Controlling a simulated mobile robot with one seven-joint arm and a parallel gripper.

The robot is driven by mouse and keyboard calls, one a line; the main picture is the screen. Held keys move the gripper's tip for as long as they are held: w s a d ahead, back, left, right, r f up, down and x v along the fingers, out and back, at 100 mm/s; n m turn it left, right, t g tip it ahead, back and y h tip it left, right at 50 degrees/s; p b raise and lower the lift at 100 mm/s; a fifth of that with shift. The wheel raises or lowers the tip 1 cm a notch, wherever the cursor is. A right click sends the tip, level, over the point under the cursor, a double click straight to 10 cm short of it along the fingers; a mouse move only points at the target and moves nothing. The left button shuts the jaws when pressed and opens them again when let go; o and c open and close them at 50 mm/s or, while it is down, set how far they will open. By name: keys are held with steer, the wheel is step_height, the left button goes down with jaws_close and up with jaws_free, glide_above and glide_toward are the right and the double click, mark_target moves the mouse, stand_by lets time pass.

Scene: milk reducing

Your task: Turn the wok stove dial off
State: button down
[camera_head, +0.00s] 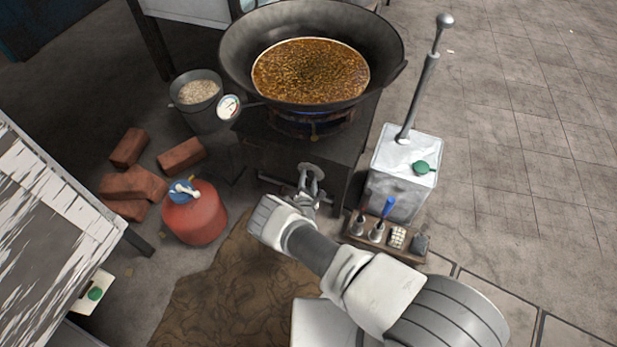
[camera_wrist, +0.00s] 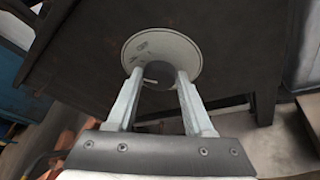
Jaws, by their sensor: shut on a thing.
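The wok stove (camera_head: 300,150) is a dark box stand, with a large wok (camera_head: 235,50) of brown bubbling liquid on top. A blue flame shows under the wok. In the wrist view the stove dial (camera_wrist: 161,55) is a round pale plate with marks and a dark knob (camera_wrist: 158,76) at its lower middle, on the dark stove front. My gripper (camera_wrist: 158,85) has its two fingers on either side of the knob and is shut on it. In the head view my gripper (camera_head: 312,180) reaches the stove's front; the dial is hard to make out there.
A red gas canister (camera_head: 196,220) and several bricks (camera_head: 135,185) lie to the left. A silver metal box with a tall lever (camera_head: 400,170) stands right of the stove, with a small wooden tray (camera_head: 385,241) of items before it. The floor at far right is clear.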

steer(key=m+b, duration=0.1)
steer(key=m+t+y+b, duration=0.1)
steer(key=m, duration=0.1)
steer(key=shift+f+m+t+b, duration=0.3)
steer(key=shift+f+b, duration=0.05)
steer(key=shift+m+t+y+b, duration=0.3)
steer(key=shift+m+t+b, duration=0.55)
steer(key=shift+m, duration=0.85)
steer(key=shift+r, duration=0.1)
steer(key=shift+c, duration=1.4)
jaws_free()
steer(key=shift+s, duration=0.1)
